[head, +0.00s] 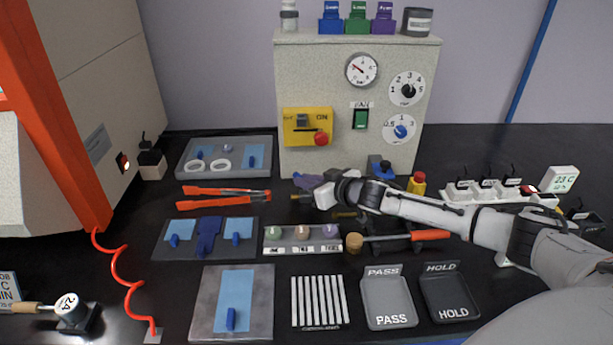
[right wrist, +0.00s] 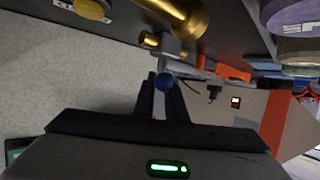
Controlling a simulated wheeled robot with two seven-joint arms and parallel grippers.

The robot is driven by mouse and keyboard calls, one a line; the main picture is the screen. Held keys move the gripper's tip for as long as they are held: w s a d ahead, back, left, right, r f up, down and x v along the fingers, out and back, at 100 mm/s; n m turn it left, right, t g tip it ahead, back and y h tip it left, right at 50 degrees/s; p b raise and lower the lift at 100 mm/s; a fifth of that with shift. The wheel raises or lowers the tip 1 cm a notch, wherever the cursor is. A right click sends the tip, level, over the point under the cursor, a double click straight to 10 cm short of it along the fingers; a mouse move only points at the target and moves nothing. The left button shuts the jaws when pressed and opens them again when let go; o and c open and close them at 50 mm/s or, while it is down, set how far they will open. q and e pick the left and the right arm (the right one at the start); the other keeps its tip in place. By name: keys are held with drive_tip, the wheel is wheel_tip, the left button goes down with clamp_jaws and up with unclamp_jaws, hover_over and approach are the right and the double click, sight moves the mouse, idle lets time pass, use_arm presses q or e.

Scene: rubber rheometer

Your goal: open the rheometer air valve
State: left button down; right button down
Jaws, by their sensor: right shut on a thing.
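The air valve (right wrist: 182,18) shows in the right wrist view as a brass body with a grey metal lever and a small blue ball (right wrist: 166,82). My right gripper (right wrist: 165,92) is at the blue ball, its dark fingers on either side, shut on the lever end. In the head view my right gripper (head: 312,190) is low in front of the grey rheometer cabinet (head: 340,105). A small brass part (head: 297,196) shows beside its tip; the gripper hides most of the valve there. I cannot tell the lever's exact angle. My left gripper is not in view.
The cabinet carries a pressure gauge (head: 362,69), a green switch (head: 361,119) and a yellow panel (head: 307,127). Orange-handled tongs (head: 225,192) lie left of the gripper.

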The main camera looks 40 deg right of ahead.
drive_tip(key=shift+w+d+r+n+y+p, duration=0.1)
drive_tip(key=shift+r+n+y+p, duration=0.05)
drive_tip(key=shift+n+y, duration=0.4)
drive_tip(key=shift+w+r+n+y+p, duration=0.1)
drive_tip(key=shift+n+y+p, duration=0.05)
drive_tip(key=shift+n+y, duration=0.35)
drive_tip(key=shift+f+n+g+y+b, duration=0.2)
drive_tip(key=shift+n+g+y+b, duration=0.3)
drive_tip(key=shift+n+y, duration=0.55)
drive_tip(key=n+y+b, duration=0.1)
drive_tip(key=n+g+y+b, duration=0.1)
drive_tip(key=shift+f+g+b, duration=0.2)
drive_tip(key=shift+g+b, duration=0.1)
drive_tip(key=shift+b, duration=0.1)
drive_tip(key=shift+s+a+r+n+g+y+b, duration=0.15)
drive_tip(key=shift+a+n+g+y+b, duration=0.1)
drive_tip(key=shift+n+g+y+b, duration=0.6)
drive_tip(key=shift+t+b, duration=0.25)
drive_tip(key=shift+b, duration=0.05)
drive_tip(key=c, duration=2.1)
unclamp_jaws()
drive_tip(key=shift+o, duration=1.3)
drive_tip(key=shift+w, duration=0.2)
drive_tip(key=shift+s+d, duration=0.1)
drive_tip(key=shift+s, duration=0.05)
